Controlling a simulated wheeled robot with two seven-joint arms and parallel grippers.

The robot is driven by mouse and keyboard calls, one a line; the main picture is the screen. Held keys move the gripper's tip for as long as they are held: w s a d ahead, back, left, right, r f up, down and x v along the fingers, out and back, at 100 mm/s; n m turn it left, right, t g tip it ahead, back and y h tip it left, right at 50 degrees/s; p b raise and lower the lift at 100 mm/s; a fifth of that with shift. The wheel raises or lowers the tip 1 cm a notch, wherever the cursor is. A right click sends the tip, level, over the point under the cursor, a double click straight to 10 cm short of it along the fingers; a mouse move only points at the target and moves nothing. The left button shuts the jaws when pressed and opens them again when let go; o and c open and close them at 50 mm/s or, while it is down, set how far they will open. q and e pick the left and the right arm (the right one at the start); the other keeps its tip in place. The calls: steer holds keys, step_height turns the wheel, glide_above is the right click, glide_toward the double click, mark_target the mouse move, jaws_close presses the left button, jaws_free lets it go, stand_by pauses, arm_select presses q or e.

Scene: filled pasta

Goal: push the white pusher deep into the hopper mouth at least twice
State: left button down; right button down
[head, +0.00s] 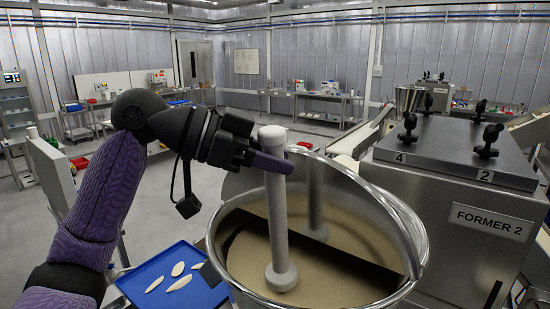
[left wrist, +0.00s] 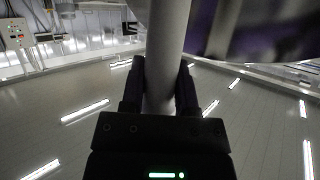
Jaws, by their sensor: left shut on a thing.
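The white pusher (head: 277,215) stands nearly upright in the head view, with a knob at its top and a wider round foot at its bottom. My left gripper (head: 268,162) is shut on its shaft just below the top knob. In the left wrist view the pusher shaft (left wrist: 165,60) runs between the two fingers (left wrist: 160,90). The pusher's foot is inside the mouth of the steel hopper (head: 408,235), over or against the tan dough (head: 330,265); I cannot tell whether it touches. My right gripper is not in view.
A blue tray (head: 140,278) with several pale oval pieces lies left of the hopper. The steel FORMER 2 machine (head: 440,215) with black knobs stands close on the right. Benches and shelves line the far wall, with open floor between.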

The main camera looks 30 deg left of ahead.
arm_select(q)
steer(key=r+p, duration=0.2)
steer(key=r, duration=0.1)
steer(key=r+p, duration=0.2)
steer(key=r, duration=0.1)
steer(key=s+r+p, duration=0.1)
steer(key=r+p, duration=0.2)
steer(key=r, duration=0.1)
steer(key=s+a+r+b, duration=0.1)
steer(key=s+b, duration=0.3)
steer(key=s, duration=0.8)
steer(key=shift+r, duration=0.45)
